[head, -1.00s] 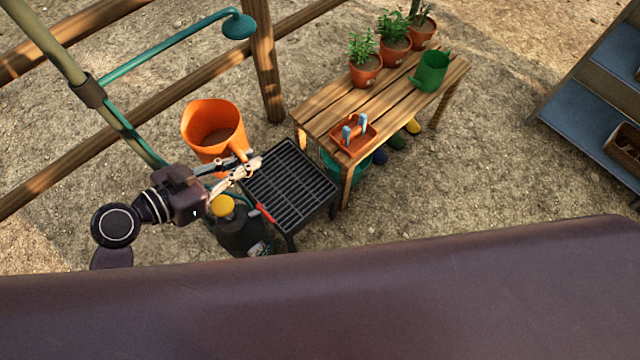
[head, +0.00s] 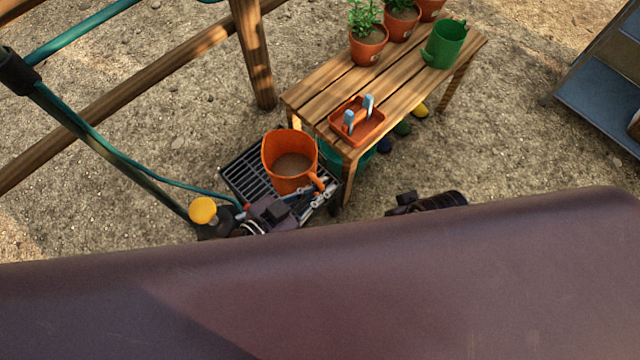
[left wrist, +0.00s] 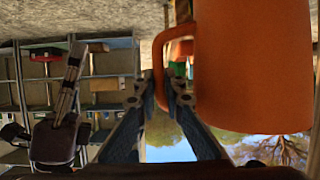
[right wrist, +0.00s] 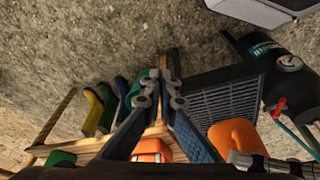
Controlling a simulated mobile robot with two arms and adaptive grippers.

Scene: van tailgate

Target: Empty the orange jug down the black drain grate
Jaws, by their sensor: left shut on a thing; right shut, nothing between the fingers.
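The orange jug (head: 289,180) is in the head view, roughly upright, with brown contents inside. It appears in front of the black drain grate (head: 246,181) and hides part of it; its height above the grate is hard to tell. My left gripper (head: 317,193) is shut on the jug's handle, which shows between the fingers in the left wrist view beside the jug body (left wrist: 252,65). My right gripper (right wrist: 160,92) is shut and empty. In the right wrist view the grate (right wrist: 225,100) and part of the jug (right wrist: 235,137) lie right of its fingers.
A wooden bench (head: 400,92) stands right of the grate, with an orange tool tray (head: 362,133), a green watering can (head: 445,45) and potted plants. Boots stand under the bench. Open gravel lies to the right.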

